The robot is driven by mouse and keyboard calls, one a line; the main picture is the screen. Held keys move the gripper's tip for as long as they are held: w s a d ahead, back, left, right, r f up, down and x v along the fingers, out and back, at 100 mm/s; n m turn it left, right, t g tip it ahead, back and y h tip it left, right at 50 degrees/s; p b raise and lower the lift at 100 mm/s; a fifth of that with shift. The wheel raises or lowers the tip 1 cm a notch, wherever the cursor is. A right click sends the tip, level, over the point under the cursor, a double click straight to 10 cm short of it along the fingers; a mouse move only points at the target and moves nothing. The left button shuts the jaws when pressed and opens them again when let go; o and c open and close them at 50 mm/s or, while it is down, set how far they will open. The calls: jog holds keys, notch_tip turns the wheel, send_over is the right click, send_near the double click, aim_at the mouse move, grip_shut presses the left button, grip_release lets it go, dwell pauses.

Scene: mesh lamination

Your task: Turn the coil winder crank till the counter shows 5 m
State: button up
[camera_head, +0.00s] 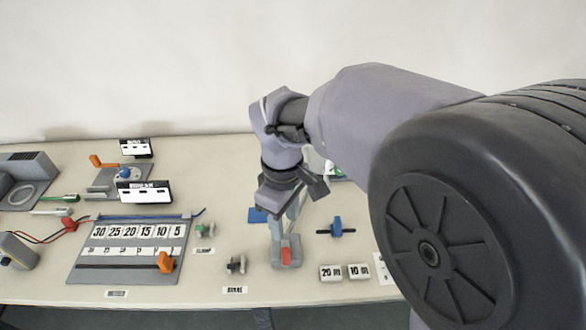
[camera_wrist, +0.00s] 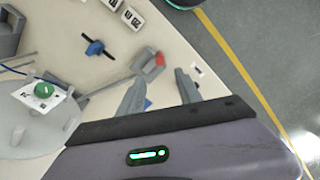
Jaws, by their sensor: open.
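My gripper (camera_head: 287,208) points down over the middle right of the table. In the wrist view its two fingers (camera_wrist: 160,82) are spread apart with nothing between them. A grey device with a red end (camera_head: 286,254) stands just below and in front of the gripper; its red end also shows beyond the fingertips in the wrist view (camera_wrist: 160,59). A round green part on a white plate (camera_wrist: 43,90) is left of the fingers in the wrist view and mostly hidden behind my arm in the head view. I cannot tell which item is the winder crank, and no counter reading is legible.
A grey board (camera_head: 130,230) with numbered tiles and an orange slider (camera_head: 165,263) lies left of the gripper. A blue-handled tool (camera_head: 336,228) and number blocks (camera_head: 330,272) lie at right. A blue-knobbed device (camera_head: 124,174) with small black signs stands at back left.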

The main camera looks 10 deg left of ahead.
aim_at(286, 255)
notch_tip(286, 255, down, 15)
jog(key=b, duration=0.5)
jog(key=shift+r, duration=0.15)
grip_shut()
